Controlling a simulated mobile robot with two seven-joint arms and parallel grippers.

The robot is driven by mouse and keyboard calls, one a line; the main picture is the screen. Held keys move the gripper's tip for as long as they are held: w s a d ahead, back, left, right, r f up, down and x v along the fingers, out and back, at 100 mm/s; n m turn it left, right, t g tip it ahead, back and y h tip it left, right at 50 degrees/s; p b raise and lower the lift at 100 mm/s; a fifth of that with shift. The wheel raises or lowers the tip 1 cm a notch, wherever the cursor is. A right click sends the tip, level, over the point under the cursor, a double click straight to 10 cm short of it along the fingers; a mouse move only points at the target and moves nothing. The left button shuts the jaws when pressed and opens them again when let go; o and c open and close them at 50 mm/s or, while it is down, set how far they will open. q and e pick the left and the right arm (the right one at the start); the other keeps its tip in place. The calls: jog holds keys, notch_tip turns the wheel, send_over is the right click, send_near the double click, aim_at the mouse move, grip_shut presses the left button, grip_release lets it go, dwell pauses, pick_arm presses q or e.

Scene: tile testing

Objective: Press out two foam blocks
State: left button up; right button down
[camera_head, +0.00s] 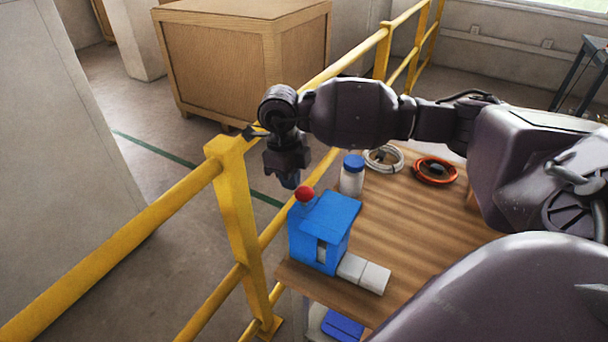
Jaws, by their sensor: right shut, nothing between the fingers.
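A blue press box (318,233) with a red round button (305,194) on its top left stands at the left corner of a wooden table. Two pale grey-white foam blocks (362,271) lie end to end at the box's front right side, by its opening. My right gripper (289,181) points down just above and slightly left of the red button; it is shut and empty. I cannot tell whether its tips touch the button. My left gripper is not in view.
On the wooden table (410,230) stand a white jar with a blue lid (352,176), a white cable coil (383,158) and an orange-red coil (436,170). A yellow railing (236,195) runs close along the table's left. A blue item (342,325) sits below the table. A wooden crate (235,60) stands behind.

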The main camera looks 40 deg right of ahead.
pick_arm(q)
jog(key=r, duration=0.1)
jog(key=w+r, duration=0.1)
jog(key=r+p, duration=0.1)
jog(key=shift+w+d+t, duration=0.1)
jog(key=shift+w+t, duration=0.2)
pick_arm(e)
notch_tip(320, 180, up, 11)
jog(key=w, duration=0.1)
jog(key=shift+a, duration=0.25)
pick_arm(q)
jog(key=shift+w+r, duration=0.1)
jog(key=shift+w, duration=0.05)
pick_arm(e)
jog(key=shift+f, duration=0.1)
dwell(0.5)
jog(key=shift+s, duration=0.1)
